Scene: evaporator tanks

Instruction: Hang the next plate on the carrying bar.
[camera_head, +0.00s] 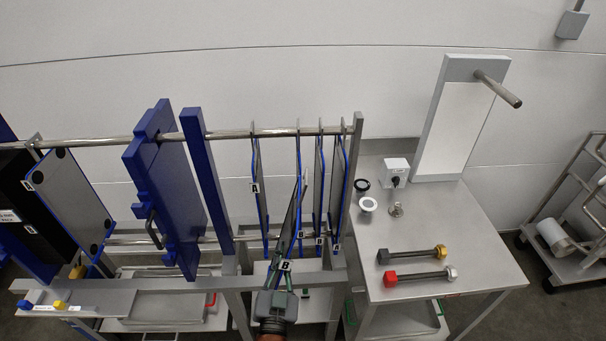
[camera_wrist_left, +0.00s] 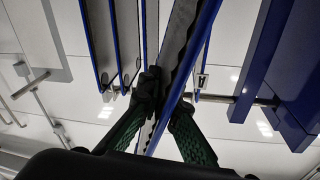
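The carrying bar (camera_head: 215,135) is a steel rail running across the frame. A grey plate with a blue gasket, marked A (camera_head: 258,195), hangs on it, with several more hung plates (camera_head: 319,185) to its right. My left gripper (camera_head: 280,277) is shut on a plate marked B (camera_head: 292,225), seen nearly edge-on and tilted between plate A and the others. In the left wrist view the green-padded fingers (camera_wrist_left: 167,100) lie on both sides of this plate (camera_wrist_left: 181,45). Whether its top touches the bar is hidden. My right gripper is not in view.
Blue end plates (camera_head: 165,190) and a blue post (camera_head: 206,180) stand left of the plates. A steel upright (camera_head: 350,180) closes the right side. The steel table (camera_head: 440,225) holds two large bolts (camera_head: 412,255) and small fittings. A lower rail (camera_head: 125,241) crosses behind.

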